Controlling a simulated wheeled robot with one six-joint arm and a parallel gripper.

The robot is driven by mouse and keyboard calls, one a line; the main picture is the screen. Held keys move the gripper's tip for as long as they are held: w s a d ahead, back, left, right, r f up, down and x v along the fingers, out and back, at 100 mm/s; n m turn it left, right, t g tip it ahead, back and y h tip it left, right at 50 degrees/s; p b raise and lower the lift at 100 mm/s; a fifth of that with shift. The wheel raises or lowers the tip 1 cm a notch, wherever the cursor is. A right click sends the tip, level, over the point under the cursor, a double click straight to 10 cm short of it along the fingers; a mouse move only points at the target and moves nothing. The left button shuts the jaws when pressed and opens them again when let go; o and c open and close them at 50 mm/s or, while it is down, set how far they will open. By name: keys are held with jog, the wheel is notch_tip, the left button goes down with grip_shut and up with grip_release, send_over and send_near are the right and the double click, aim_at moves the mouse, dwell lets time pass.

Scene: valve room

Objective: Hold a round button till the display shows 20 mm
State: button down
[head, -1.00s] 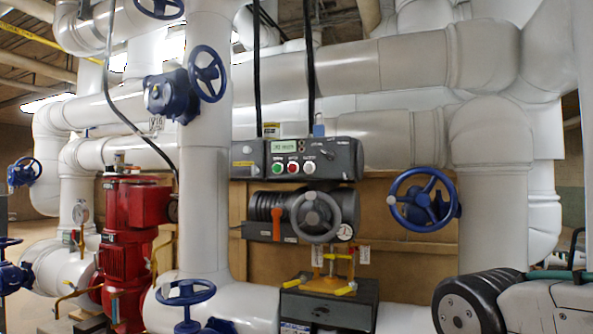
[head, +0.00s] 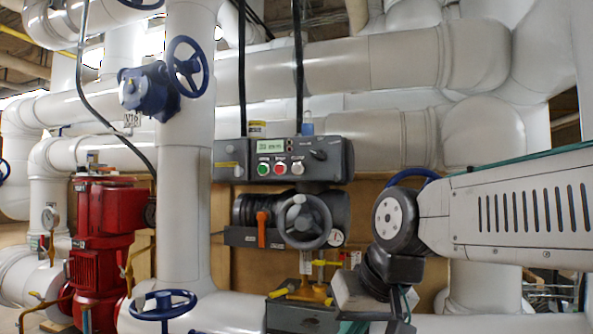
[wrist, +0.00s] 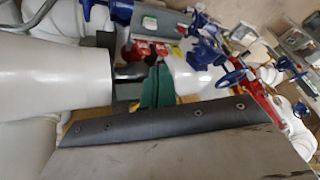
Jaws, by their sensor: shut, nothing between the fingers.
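The grey control box (head: 330,160) hangs in the middle of the head view. Its lit green display (head: 270,149) carries dark characters too small to read. Below the display are three round buttons: green (head: 263,169), red (head: 280,167) and white (head: 297,168). No finger touches them. My gripper (head: 350,292) is at the end of my arm, low and to the right of the box, well apart from the buttons. It is shut and empty; its fingertips are hard to make out.
Under the box sits the actuator with a grey handwheel (head: 305,220) and an orange lever (head: 261,228). A dark box with yellow handles (head: 295,318) stands below. A red pump (head: 105,220) and white pipes are at left. A blue handwheel (head: 414,178) is partly behind my arm.

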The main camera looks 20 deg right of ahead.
aim_at(297, 167)
jog(key=w+a+r+m+t, duration=0.2)
jog(key=w+r+t, duration=0.8)
jog(key=w+r, duration=1.6)
jog(key=w+m, duration=0.2)
jog(key=shift+r+m+y, duration=0.35)
jog(key=shift+m+y, duration=0.05)
jog(key=shift+w, duration=0.15)
jog(key=shift+w+d, duration=0.85)
jog(key=shift+w, duration=0.3)
jog(key=shift+w+d, duration=0.8)
jog(key=shift+w, duration=0.4)
jog(key=shift+w+d, duration=0.85)
jog(key=shift+w, duration=0.3)
jog(key=shift+w+d, duration=0.25)
jog(key=shift+w, duration=0.1)
